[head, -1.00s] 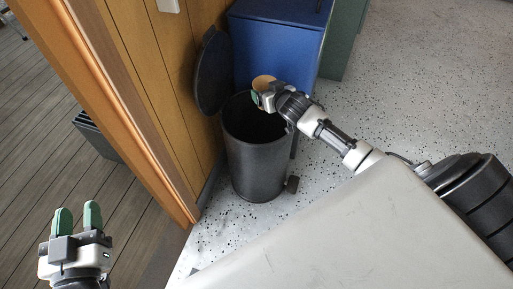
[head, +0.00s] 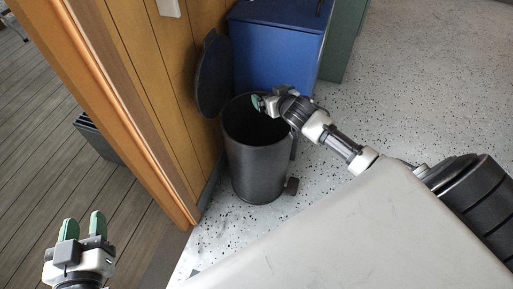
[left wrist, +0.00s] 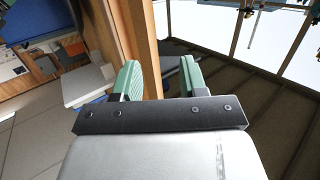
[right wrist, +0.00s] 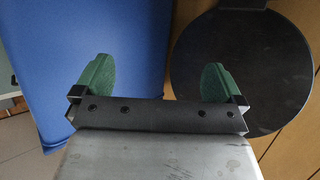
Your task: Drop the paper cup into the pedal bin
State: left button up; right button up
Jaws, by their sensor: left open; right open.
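The dark grey pedal bin (head: 258,160) stands upright on the speckled floor, with its round lid (head: 213,75) raised against the wood wall. The lid also shows in the right wrist view (right wrist: 243,72). My right gripper (head: 258,102) is open and empty over the bin's mouth; its fingers (right wrist: 156,80) are apart with nothing between them in the right wrist view. The paper cup is not visible in any view now; the dark inside of the bin is mostly hidden. My left gripper (head: 82,225) is open and empty at the lower left, away from the bin.
A blue cabinet (head: 275,50) stands behind the bin, with a green one (head: 343,40) beside it. A wooden door frame (head: 130,115) rises left of the bin. A pale surface (head: 350,235) fills the front right. Speckled floor (head: 420,85) is clear at the right.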

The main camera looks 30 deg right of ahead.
pick_arm(q)
jog(key=s+a+f+g+y+p, duration=0.2)
jog(key=s+a+f+g, duration=0.1)
jog(key=s+f+g, duration=0.3)
jog(key=shift+s+f+g+p, duration=0.15)
jog(key=shift+f+g+p, duration=0.15)
jog(key=shift+f+g, duration=0.45)
pick_arm(e)
jog(key=v, duration=0.7)
jog(key=shift+s+d+r, duration=0.3)
jog(key=shift+d+r, duration=0.1)
jog(key=shift+d, duration=0.2)
pick_arm(q)
jog(key=shift+r+g, duration=0.2)
jog(key=shift+g, duration=0.05)
